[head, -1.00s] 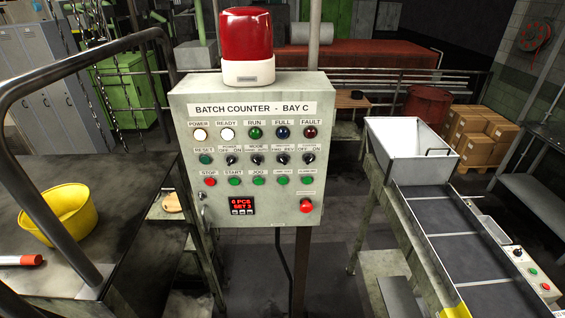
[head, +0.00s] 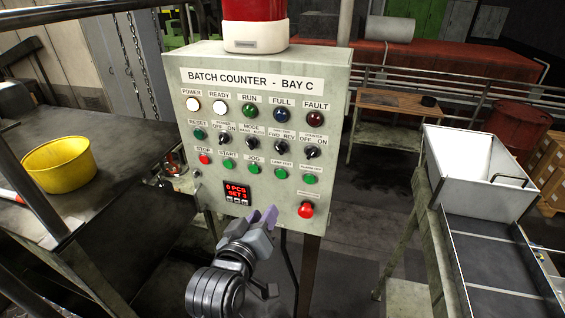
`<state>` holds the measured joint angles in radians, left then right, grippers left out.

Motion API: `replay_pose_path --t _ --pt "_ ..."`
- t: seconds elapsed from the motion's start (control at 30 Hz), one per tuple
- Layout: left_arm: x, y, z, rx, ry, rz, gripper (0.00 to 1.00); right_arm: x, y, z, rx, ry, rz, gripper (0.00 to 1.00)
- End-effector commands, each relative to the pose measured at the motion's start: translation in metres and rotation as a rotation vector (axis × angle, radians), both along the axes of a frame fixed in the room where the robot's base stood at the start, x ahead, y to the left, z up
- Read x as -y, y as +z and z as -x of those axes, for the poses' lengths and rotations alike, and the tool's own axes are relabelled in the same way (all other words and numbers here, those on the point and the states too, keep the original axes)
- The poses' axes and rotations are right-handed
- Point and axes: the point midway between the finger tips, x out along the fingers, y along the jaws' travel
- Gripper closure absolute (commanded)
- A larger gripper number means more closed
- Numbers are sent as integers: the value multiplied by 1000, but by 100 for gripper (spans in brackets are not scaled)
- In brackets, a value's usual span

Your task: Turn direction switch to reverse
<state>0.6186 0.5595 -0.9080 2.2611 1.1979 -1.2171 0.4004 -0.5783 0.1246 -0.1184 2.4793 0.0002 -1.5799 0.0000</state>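The direction switch (head: 281,147) is a small black knob on the grey control panel (head: 343,165), under a label that reads FWD and REV. It is third in a row of black knobs, and its pointer is too small to read. My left gripper (head: 264,218), dark grey with purple fingers, is in front of the panel's lower part. It is below the direction switch and apart from it. The fingers overlap in this view, so I cannot tell their opening. Nothing is seen held. My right gripper is out of view.
A red emergency-type button (head: 306,210) sticks out at the panel's lower right, near my gripper. Green buttons (head: 281,173) sit just below the knobs. A rail (head: 30,205) and a yellow bowl (head: 60,165) are left; a white hopper (head: 478,170) is right.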

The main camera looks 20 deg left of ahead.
Motion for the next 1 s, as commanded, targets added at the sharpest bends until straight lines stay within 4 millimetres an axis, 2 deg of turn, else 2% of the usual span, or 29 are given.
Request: replay_pose_path --t 0.1,0.2,0.33,0.47,0.77,1.0 --pt "-3 38 -7 97 0 -38 65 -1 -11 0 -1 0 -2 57" --pt "-6 64 -9 153 7 -48 65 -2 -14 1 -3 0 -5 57" --pt "-7 83 -10 191 10 -50 65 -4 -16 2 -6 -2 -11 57" --pt "-7 89 -13 202 12 -50 65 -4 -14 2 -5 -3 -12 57" --pt "-9 89 -31 200 13 -51 65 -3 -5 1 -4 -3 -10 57" --pt "-11 90 -61 196 12 -49 65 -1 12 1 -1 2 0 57"
